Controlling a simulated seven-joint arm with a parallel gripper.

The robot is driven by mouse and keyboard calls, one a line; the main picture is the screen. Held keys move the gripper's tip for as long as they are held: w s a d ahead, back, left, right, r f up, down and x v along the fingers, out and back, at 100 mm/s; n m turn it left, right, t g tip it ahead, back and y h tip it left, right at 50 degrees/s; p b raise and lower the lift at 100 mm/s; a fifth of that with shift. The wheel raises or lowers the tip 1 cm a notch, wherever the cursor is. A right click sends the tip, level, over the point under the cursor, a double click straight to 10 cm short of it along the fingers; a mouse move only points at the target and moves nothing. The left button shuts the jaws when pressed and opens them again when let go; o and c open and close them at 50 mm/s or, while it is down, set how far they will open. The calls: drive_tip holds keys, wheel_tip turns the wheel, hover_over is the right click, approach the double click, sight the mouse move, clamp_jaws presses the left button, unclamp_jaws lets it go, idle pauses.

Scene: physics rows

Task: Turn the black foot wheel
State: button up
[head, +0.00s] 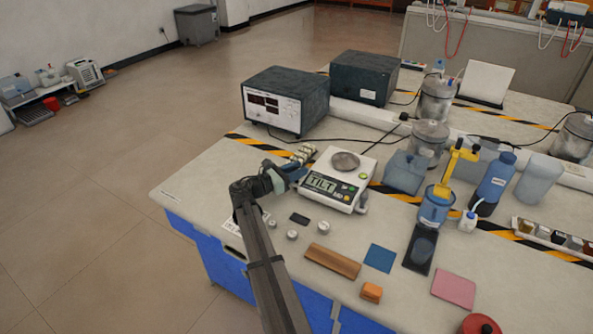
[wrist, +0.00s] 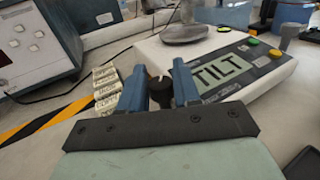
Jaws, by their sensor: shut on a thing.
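A white balance (head: 348,194) stands on the bench with a round metal pan on top, and its green display reads TILT. In the wrist view the balance (wrist: 282,77) fills the upper right. My gripper (head: 290,170) is at the balance's left corner. In the wrist view its two blue fingers (wrist: 157,77) are shut on the black foot wheel (wrist: 160,92), which shows as a dark round piece between them beside the balance body. The wheel's lower part is hidden by the gripper, and the wheel cannot be made out in the head view.
Small stacked blocks (wrist: 106,86) stand just left of the fingers. A dark power supply (head: 286,99) is behind. Small metal weights (head: 292,235) and a black slab (head: 299,218) lie in front. Blue containers (head: 405,172) stand to the right.

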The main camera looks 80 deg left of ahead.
drive_tip(key=shift+m+h, duration=0.3)
drive_tip(key=shift+h, duration=0.1)
drive_tip(key=o, duration=0.9)
drive_tip(key=v, duration=1.3)
drive_tip(key=shift+s+d+f, duration=0.1)
drive_tip(key=shift+s+f, duration=0.05)
drive_tip(key=shift+s, duration=0.2)
drive_tip(key=shift+w, duration=0.1)
